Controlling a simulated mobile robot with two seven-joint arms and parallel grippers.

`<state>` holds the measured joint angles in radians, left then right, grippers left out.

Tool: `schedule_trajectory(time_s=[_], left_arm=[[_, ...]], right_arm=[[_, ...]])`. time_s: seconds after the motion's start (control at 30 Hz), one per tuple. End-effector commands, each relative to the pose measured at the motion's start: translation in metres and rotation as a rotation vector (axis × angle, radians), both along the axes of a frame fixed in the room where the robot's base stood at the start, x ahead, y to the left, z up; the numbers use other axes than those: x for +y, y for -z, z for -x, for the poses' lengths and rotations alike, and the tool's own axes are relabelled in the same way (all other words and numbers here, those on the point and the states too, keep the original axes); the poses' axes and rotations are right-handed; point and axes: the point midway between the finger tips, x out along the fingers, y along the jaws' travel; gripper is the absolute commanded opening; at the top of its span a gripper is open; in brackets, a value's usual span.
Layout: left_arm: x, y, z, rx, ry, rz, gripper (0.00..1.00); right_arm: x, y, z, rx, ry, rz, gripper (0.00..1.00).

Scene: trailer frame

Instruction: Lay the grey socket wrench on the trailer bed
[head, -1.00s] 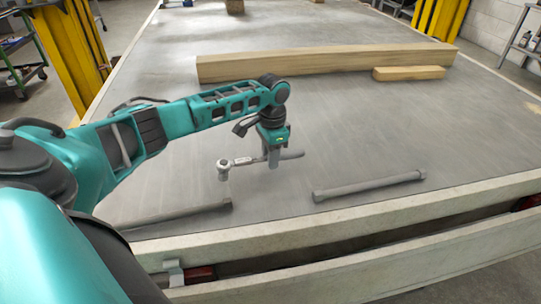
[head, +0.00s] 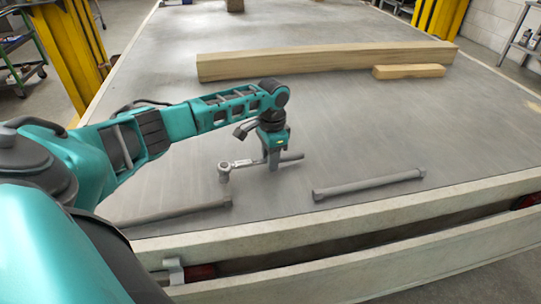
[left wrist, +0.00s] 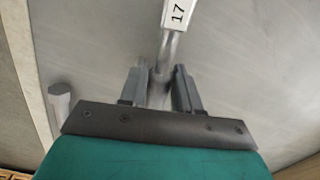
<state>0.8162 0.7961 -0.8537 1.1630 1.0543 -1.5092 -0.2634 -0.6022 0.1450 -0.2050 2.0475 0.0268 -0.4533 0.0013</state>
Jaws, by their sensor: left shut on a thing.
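The grey socket wrench (head: 242,162) is in my left gripper (head: 273,165), in the head view over the near middle of the trailer bed (head: 330,128). Its ratchet head points left and its dark handle right, roughly level. In the left wrist view the wrench (left wrist: 171,45) lies between the two fingers of the gripper (left wrist: 161,78), with a white "17" label beyond them. The wrench is at or very close to the bed surface; I cannot tell whether it touches. My right gripper is not in view.
A grey bar (head: 368,185) lies right of the wrench, and another (head: 175,214) lies nearer left. A long wooden beam (head: 325,61) and a short wooden block (head: 408,72) lie farther back. A pale rail (head: 340,225) edges the bed in front.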

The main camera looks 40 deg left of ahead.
Motion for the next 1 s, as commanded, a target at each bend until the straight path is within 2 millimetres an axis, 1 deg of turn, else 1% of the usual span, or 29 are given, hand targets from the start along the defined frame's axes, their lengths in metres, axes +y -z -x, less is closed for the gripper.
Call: schedule_trajectory(time_s=[0.73,0.77,1.0], left_arm=[[0.000,0.014,-0.001,-0.002,0.000,0.001,0.00],[0.000,0.014,-0.001,-0.002,0.001,0.000,0.34],[0.000,0.014,0.000,-0.001,0.000,0.000,0.57]], right_arm=[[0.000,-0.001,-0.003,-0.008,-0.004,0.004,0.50],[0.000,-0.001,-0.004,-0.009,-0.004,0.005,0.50],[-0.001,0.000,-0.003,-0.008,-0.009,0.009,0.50]])
